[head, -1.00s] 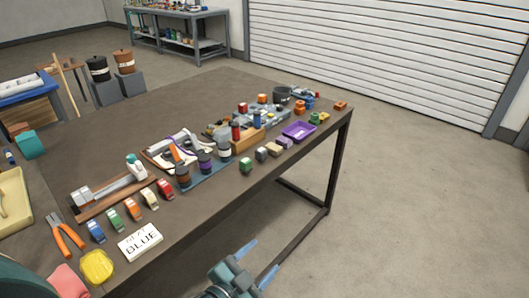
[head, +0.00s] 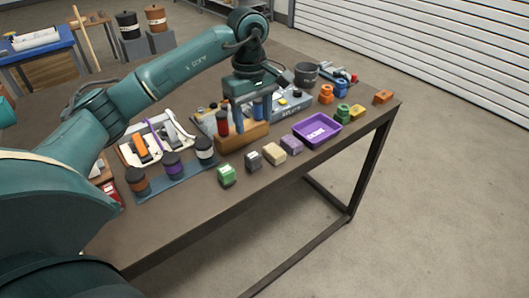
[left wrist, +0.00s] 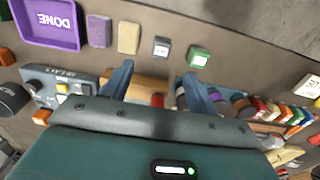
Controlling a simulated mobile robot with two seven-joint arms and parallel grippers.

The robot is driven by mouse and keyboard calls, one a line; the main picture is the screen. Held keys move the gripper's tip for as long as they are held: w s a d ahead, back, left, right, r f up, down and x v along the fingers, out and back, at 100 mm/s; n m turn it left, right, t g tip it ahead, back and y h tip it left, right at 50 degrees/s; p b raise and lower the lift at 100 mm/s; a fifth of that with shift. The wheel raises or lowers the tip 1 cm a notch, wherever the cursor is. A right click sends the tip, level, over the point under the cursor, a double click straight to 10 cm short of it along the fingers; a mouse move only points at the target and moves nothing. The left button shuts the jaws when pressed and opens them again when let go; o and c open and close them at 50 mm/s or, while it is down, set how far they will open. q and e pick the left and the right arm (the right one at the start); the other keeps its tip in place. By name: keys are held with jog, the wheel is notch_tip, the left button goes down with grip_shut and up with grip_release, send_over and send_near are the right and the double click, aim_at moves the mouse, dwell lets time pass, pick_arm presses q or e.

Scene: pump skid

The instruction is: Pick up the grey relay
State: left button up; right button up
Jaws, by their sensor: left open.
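The grey relay (head: 253,160) is a small dark grey block with a light label, standing near the table's front edge. It sits between a green block (head: 226,175) and a beige block (head: 273,155). In the left wrist view the grey relay (left wrist: 161,46) shows just beyond the fingertips, roughly between them across the picture. My left gripper (head: 252,112) is open and empty, fingers pointing down above the wooden block behind the relay row. In the left wrist view its blue fingers (left wrist: 158,78) are spread apart, touching no relay. My right gripper is out of view.
A purple tray (head: 316,132) marked DONE and a purple block (head: 291,146) stand right of the relay row. Dark jars (head: 173,166) stand on a blue mat at left. The front table strip is clear.

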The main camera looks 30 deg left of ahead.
pick_arm(q)
send_over(253, 154)
jog(key=f, duration=0.6)
jog(key=shift+s+f, duration=0.2)
jog(key=shift+s, duration=0.05)
jog(key=shift+w+f+p, duration=0.15)
jog(key=shift+f+p, duration=0.4)
jog(key=shift+f, duration=2.6)
jog(key=c, duration=1)
